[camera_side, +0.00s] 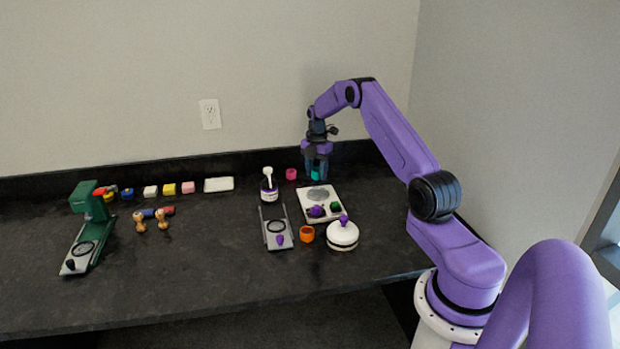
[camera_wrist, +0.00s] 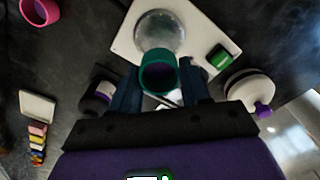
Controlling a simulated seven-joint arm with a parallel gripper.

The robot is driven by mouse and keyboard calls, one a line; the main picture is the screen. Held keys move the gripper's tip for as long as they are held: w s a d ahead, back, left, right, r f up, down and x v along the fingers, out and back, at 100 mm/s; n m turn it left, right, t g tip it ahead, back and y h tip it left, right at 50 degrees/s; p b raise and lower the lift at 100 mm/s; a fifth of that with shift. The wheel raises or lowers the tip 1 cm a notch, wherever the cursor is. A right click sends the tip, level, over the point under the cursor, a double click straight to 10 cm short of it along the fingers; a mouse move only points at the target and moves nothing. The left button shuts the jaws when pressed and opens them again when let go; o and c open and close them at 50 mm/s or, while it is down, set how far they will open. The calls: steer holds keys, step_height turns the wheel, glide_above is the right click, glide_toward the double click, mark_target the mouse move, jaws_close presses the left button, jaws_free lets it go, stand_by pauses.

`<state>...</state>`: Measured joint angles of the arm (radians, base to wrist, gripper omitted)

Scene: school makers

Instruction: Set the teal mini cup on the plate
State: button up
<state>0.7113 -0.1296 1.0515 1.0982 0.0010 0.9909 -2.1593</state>
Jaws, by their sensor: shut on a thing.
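My gripper (camera_side: 316,168) points down at the back of the counter, shut on the teal mini cup (camera_side: 315,176). In the wrist view the teal cup (camera_wrist: 158,73) sits between the two dark fingers, its round opening facing the camera. A white square board (camera_side: 309,207) lies just in front of the cup in the side view. A round, shiny grey plate-like disc (camera_side: 318,192) is on it; in the wrist view this disc (camera_wrist: 160,30) is partly hidden behind the cup. The cup appears above the counter beyond the board; the exact height is unclear.
A green block (camera_side: 335,206) and a purple item (camera_side: 316,211) share the board. Around it stand a pink cup (camera_side: 291,174), a dark jar (camera_side: 269,188), an orange cup (camera_side: 306,233) and a white lidded pot (camera_side: 342,236). A white rectangular slab (camera_side: 219,184) lies left.

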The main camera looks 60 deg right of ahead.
mark_target(317, 194)
steer(key=shift+d+f, duration=0.2)
steer(key=shift+d, duration=0.15)
steer(key=shift+f, duration=2.7)
steer(key=shift+f, duration=0.6)
steer(key=o, duration=0.7)
steer(key=shift+r, duration=5.55)
